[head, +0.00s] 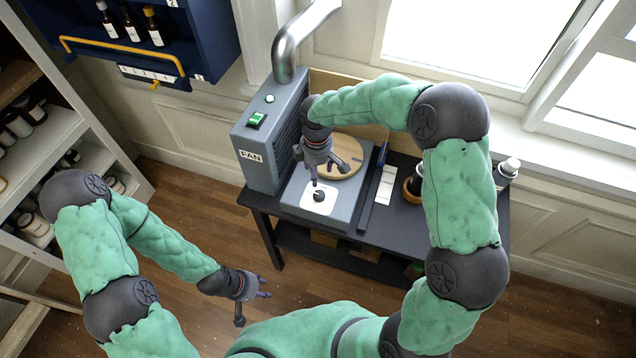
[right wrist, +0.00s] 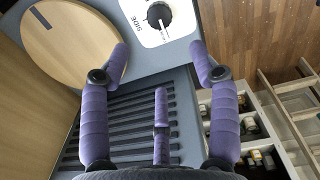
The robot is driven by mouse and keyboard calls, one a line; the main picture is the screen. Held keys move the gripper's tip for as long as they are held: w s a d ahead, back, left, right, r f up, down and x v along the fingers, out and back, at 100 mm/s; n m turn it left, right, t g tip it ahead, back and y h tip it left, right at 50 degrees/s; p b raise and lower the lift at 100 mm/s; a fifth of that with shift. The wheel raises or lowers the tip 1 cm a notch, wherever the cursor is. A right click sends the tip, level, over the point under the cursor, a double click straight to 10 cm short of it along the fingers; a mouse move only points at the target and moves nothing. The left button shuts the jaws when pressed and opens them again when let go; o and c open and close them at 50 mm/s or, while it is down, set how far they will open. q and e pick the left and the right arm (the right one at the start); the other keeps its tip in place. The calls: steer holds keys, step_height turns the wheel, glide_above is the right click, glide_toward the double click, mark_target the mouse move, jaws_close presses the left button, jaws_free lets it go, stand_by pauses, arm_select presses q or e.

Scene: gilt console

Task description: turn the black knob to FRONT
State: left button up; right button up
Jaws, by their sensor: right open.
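The black knob (head: 319,196) sits on a white label plate (head: 328,207) at the front of a grey box unit. In the right wrist view the knob (right wrist: 158,14) is at the top, with the word SIDE printed beside it and a white pointer line on it. The word FRONT is not readable. My right gripper (head: 328,174) is open and empty, above the unit and just behind the knob, apart from it. Its spread fingers (right wrist: 158,55) frame the unit in the wrist view. My left gripper (head: 253,303) hangs open and empty over the floor, left of the table.
A grey FAN housing (head: 268,140) with a green switch and metal duct stands left of the unit. A round wooden disc (head: 340,162) lies on the unit. A dark bar, white cards and bottles (head: 507,172) are on the black table (head: 400,222). Shelves stand at left.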

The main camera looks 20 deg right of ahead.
mark_target(319, 194)
steer(key=f+m+b, duration=0.4)
steer(key=b, duration=0.1)
steer(key=f+m+b, duration=0.3)
steer(key=f+b, duration=0.1)
steer(key=f+m+b, duration=0.4)
steer(key=b, duration=0.1)
steer(key=shift+s+d+m+b, duration=0.25)
steer(key=shift+m+b, duration=0.05)
steer(key=shift+b, duration=0.05)
